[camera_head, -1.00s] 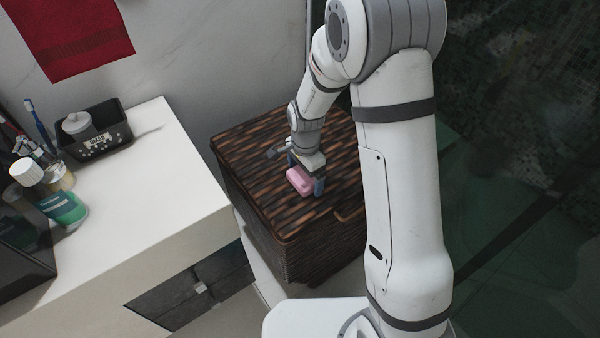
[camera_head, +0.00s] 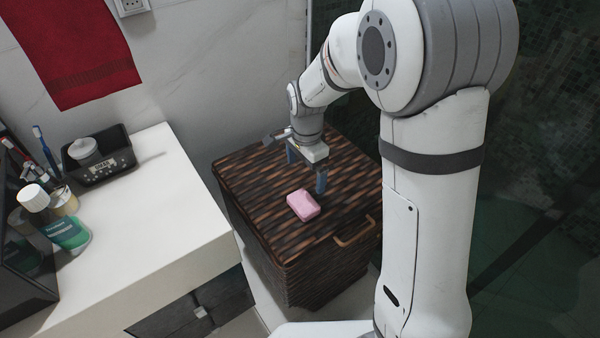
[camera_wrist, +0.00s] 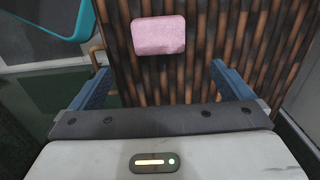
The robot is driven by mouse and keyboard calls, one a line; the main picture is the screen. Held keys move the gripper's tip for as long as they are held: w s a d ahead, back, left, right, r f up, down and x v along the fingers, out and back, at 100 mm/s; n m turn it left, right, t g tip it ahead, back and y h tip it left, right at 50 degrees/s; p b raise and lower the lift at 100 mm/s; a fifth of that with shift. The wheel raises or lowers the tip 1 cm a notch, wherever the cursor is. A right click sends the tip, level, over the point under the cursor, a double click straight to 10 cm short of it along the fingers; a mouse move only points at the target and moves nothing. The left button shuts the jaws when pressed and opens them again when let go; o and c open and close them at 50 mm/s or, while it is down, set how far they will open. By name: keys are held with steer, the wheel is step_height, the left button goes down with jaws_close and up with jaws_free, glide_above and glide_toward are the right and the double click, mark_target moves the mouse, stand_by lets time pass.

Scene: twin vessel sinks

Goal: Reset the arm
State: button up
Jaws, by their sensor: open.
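My gripper (camera_head: 307,178) is open and empty, above the lid of the brown woven basket (camera_head: 262,215) in the head view. A pink soap bar (camera_head: 303,205) lies on the lid, in front of the gripper and apart from it. In the wrist view my gripper (camera_wrist: 160,82) shows its two blue fingers spread wide. The pink bar (camera_wrist: 158,35) lies beyond the fingertips on the woven surface, with nothing holding it.
A white counter (camera_head: 165,215) stands left of the basket. It bears a black tray (camera_head: 100,165) with a grey jar, a green mouthwash bottle (camera_head: 65,232) and toothbrushes. A red towel (camera_head: 80,50) hangs on the wall. The basket has a handle (camera_head: 355,233).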

stand_by(0.3)
steer(key=s+d+r+n+t+p, duration=0.1)
steer(key=s+d+r+n+p, duration=0.4)
steer(key=s+r, duration=0.4)
steer(key=s+d+r+n+t+p, duration=0.1)
steer(key=s+d+r+n+p, duration=0.5)
steer(key=s+r, duration=0.4)
step_height(320, 180, up, 4)
steer(key=shift+s+d+r+t, duration=0.15)
steer(key=shift+d+t, duration=0.15)
steer(key=shift+d, duration=0.45)
steer(key=shift+c, duration=0.6)
